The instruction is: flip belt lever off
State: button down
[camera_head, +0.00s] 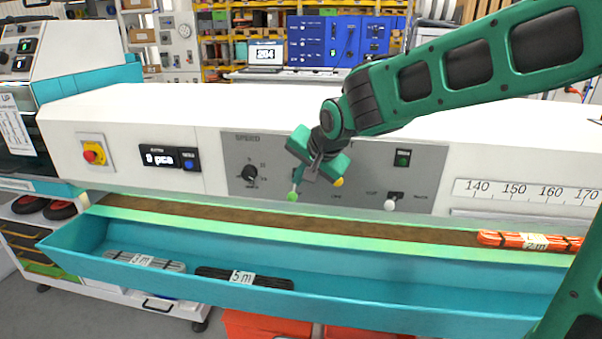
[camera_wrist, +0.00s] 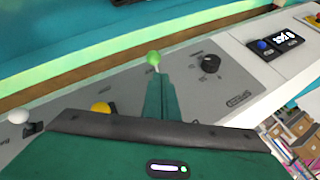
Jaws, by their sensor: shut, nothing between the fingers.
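The grey control panel (camera_head: 270,190) on the white machine carries several small controls. A lever with a green ball (camera_head: 292,196) stands at my gripper (camera_head: 299,181); its ball also shows just past my fingertips in the wrist view (camera_wrist: 153,58). A yellow knob (camera_head: 338,182) is just right of it, partly behind my gripper; it shows left of my fingers in the wrist view (camera_wrist: 101,107). A white-ball lever (camera_head: 390,204) is further right. My fingers are shut and empty, close to the green-ball lever; contact is unclear. My gripper hides most panel labels, so I cannot tell which lever is the belt's.
A black speed dial (camera_head: 250,172) is left of the levers. A brown belt (camera_head: 250,222) runs below the panel, with an orange cable bundle (camera_head: 520,240) at right. A teal trough (camera_head: 400,290) in front holds two cable bundles. A red stop button (camera_head: 92,153) is far left.

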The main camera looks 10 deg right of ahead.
jog(key=shift+r, duration=0.6)
jog(key=s+d+r, duration=0.2)
jog(key=s+r, duration=0.5)
jog(key=s, duration=0.3)
jog(key=shift+s+d+r, duration=0.15)
jog(key=shift+d+r, duration=0.1)
